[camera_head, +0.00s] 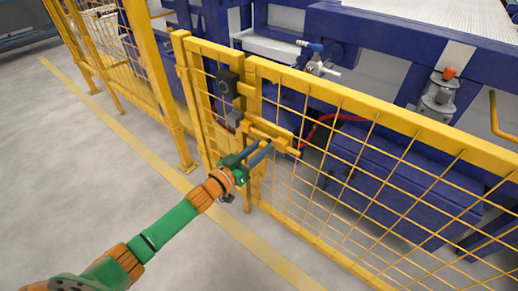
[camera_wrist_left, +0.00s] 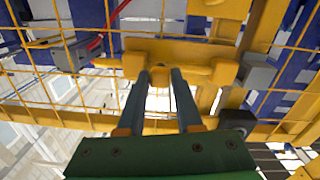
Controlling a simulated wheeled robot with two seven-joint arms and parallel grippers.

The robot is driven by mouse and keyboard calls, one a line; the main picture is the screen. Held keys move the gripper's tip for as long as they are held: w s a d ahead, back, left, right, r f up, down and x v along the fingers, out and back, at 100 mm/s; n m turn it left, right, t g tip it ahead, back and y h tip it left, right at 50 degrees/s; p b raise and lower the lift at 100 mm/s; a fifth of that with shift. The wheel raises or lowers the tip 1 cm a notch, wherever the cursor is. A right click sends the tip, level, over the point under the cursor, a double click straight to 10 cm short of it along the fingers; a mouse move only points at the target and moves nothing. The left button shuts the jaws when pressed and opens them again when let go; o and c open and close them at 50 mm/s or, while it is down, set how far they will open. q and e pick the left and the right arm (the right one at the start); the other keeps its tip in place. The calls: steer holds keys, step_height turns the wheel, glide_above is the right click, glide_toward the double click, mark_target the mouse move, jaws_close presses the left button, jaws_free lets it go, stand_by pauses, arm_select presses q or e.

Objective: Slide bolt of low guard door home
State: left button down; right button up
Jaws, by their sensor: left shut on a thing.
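The yellow bolt (camera_head: 292,151) lies along its yellow mount at the joint between two low mesh panels of the guard door (camera_head: 345,103) in the head view. In the left wrist view the bolt bar (camera_wrist_left: 197,74) runs across the picture, with a small yellow handle (camera_wrist_left: 160,77) hanging from it. My left gripper (camera_head: 265,150) reaches the bolt from the front. Its two blue-grey fingers (camera_wrist_left: 161,72) are shut on the handle, one on each side, in the left wrist view. How far the bolt sits in its keeper is hard to tell. My right gripper is not in view.
A black switch box (camera_head: 228,84) is on the yellow frame just above the bolt. Blue machinery (camera_head: 400,185) and a red hose (camera_head: 340,117) are behind the mesh. Grey floor with a yellow line (camera_head: 118,121) is open in front of the fence.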

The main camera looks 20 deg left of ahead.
mark_target(253, 131)
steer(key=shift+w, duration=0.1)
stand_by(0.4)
arm_select(q)
steer(key=shift+a, duration=0.1)
steer(key=a, duration=0.1)
steer(key=w+a+b, duration=0.1)
steer(key=a, duration=0.1)
steer(key=w+a, duration=0.1)
steer(key=a, duration=0.1)
steer(key=shift+a+r+b, duration=0.1)
steer(key=shift+a+b, duration=0.05)
steer(key=shift+b, duration=0.25)
steer(key=c, duration=0.6)
jaws_free()
steer(key=shift+a, duration=0.15)
steer(key=shift+o, duration=0.2)
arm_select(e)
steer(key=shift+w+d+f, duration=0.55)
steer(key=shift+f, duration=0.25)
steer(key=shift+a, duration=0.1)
